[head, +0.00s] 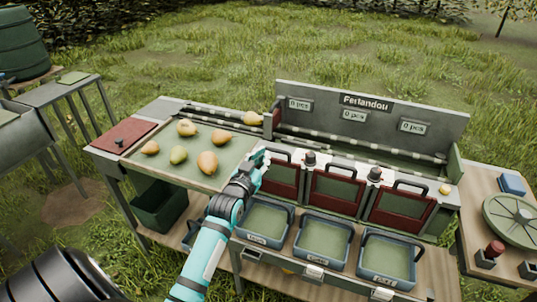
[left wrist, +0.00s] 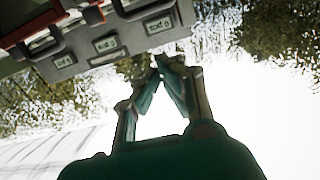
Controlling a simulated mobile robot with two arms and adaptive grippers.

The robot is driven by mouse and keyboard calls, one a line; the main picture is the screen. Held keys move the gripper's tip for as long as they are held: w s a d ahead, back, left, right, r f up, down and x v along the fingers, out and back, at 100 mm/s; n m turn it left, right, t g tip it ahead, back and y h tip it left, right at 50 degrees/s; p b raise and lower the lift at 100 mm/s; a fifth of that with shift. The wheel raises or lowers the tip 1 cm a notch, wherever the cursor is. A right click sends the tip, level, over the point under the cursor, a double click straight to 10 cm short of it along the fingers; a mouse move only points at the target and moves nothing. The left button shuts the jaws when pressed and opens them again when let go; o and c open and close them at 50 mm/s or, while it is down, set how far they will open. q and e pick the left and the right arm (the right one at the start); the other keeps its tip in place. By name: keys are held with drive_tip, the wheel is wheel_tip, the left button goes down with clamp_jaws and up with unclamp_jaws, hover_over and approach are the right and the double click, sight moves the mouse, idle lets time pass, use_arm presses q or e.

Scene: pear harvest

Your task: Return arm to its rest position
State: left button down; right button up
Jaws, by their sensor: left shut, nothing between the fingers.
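My left arm, teal and grey, reaches up from the bottom of the head view. My left gripper (head: 260,161) is at the right edge of the green sorting tray (head: 220,174), close to the leftmost red gate (head: 281,178). In the left wrist view its fingers (left wrist: 166,66) meet at the tips, with nothing between them. That view is tilted, with the display panel (left wrist: 105,45) at the upper left and bright sky beyond. My right gripper is in neither view.
Several pears (head: 207,162) lie on the tray, and another pear (head: 252,118) is at the rail behind. Blue bins (head: 264,218) stand below the red gates. A side table (head: 477,190) at the right holds a round green lid (head: 513,219). Grass lies open behind the bench.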

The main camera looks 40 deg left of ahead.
use_arm(q)
drive_tip(key=s+d+f+m+g+h, duration=0.3)
drive_tip(key=s+d+f+g, duration=0.4)
drive_tip(key=s+d+f, duration=0.6)
drive_tip(key=s+d+f+m+g+h, duration=0.1)
drive_tip(key=s+d+g, duration=0.2)
drive_tip(key=s, duration=0.6)
drive_tip(key=s+d+f+g, duration=0.1)
drive_tip(key=s+d+g, duration=0.2)
drive_tip(key=s, duration=0.7)
wheel_tip(320, 180, down, 27)
drive_tip(key=s+g, duration=0.2)
drive_tip(key=s+a+f+g, duration=0.1)
drive_tip(key=s+a+f, duration=0.1)
drive_tip(key=s+f, duration=1.3)
drive_tip(key=shift+s+a+m, duration=0.25)
drive_tip(key=shift+s+m, duration=0.15)
drive_tip(key=shift+s, duration=0.3)
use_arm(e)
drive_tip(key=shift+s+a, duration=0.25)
